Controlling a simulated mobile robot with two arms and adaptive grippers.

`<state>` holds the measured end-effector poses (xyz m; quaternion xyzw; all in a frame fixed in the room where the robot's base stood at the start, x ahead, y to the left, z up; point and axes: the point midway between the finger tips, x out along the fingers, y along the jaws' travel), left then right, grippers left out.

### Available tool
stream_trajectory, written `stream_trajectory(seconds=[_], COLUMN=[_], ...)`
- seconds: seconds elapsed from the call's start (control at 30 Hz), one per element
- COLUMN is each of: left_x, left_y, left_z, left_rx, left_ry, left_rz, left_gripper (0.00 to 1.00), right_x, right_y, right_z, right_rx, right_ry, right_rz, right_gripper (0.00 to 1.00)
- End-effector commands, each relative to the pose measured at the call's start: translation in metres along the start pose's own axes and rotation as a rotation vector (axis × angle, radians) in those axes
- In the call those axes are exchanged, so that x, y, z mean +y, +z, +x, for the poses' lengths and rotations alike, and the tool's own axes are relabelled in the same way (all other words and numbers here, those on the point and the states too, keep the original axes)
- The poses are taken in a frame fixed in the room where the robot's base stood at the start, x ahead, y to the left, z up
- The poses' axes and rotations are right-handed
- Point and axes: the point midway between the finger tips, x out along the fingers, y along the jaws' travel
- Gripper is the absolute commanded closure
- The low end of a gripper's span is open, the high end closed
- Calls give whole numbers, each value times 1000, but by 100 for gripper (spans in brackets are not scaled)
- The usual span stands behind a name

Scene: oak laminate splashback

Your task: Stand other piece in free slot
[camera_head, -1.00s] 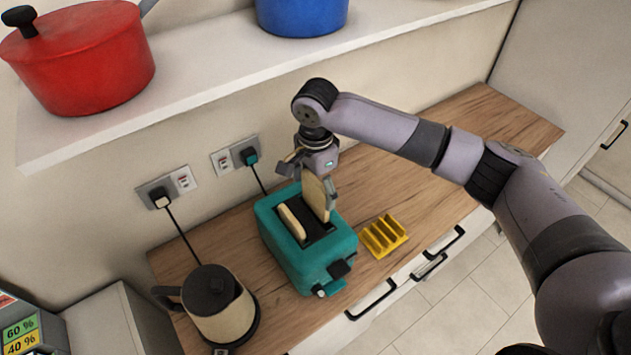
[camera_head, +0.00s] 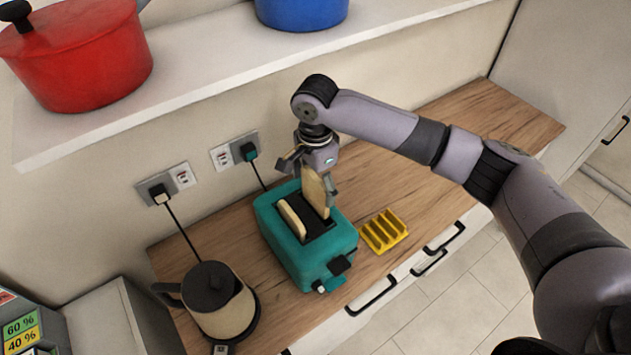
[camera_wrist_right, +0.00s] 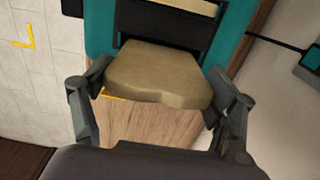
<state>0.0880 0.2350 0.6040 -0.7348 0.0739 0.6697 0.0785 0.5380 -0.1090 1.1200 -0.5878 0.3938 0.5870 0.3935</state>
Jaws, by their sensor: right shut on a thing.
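A teal toaster (camera_head: 293,262) stands on the wooden counter. One bread slice (camera_head: 291,220) sits in its left slot, with the top showing. My right gripper (camera_head: 313,179) is shut on a second bread slice (camera_head: 315,195), held upright at the toaster's other slot. How far its lower edge is in the slot I cannot tell. In the right wrist view this slice (camera_wrist_right: 155,75) sits between the two fingers, in front of the dark slot area. A yellow rack (camera_head: 384,232) with several slots stands empty to the right of the toaster. My left gripper is not in view.
A cream kettle (camera_head: 222,305) stands at the left front of the counter. A shelf (camera_head: 215,85) above holds a red pot (camera_head: 82,55) and a blue pot (camera_head: 302,15). Wall sockets with plugs (camera_head: 249,152) are behind. The counter at the right (camera_head: 480,130) is clear.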

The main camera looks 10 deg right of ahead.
Motion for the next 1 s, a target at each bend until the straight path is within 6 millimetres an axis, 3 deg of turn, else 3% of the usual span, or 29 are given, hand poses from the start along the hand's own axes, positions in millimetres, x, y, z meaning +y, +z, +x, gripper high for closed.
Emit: stream_trajectory(seconds=[0.6, 1.0], left_x=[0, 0], left_y=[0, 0], left_z=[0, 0], left_rx=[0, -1], left_ry=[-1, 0], left_rz=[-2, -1], left_gripper=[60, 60], right_x=[-1, -2], right_y=[0, 0], right_z=[20, 21], right_rx=[-1, 0], right_ry=[0, 0], right_rz=[0, 0], right_gripper=[42, 42])
